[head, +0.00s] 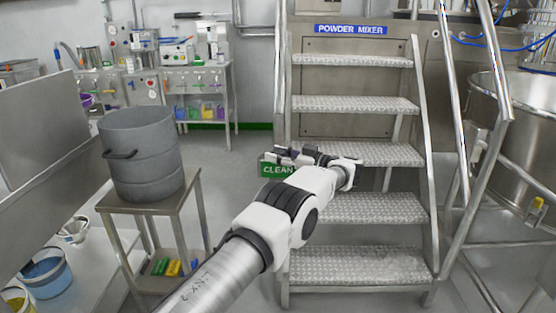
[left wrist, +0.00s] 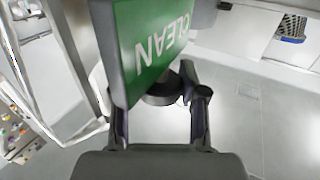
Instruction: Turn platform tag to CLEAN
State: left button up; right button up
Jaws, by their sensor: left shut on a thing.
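The platform tag (head: 275,170) is a green plate with white CLEAN lettering, at the left side of the platform stairs in the head view. In the left wrist view the tag (left wrist: 150,40) is large and close, its CLEAN face showing at a tilt. My left gripper (head: 300,155) is at the tag, its arm coming across from below. In the left wrist view its two fingers (left wrist: 160,95) are on either side of a dark round part at the tag's lower edge. The gripper is shut on the tag; the exact contact is partly hidden. My right gripper is not in view.
Metal stairs (head: 357,208) with a POWDER MIXER sign (head: 351,30) stand just right of the tag. A grey drum (head: 142,150) sits on a small steel table (head: 195,192) at left. Open floor (head: 228,160) lies between table and stairs.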

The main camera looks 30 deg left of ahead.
pick_arm(q)
jog(key=shift+r, duration=0.1)
dwell(0.4)
jog(key=o, duration=1.2)
jog(key=shift+c, duration=0.2)
notch_tip(320, 180, up, 10)
jog(key=shift+a+f, duration=0.1)
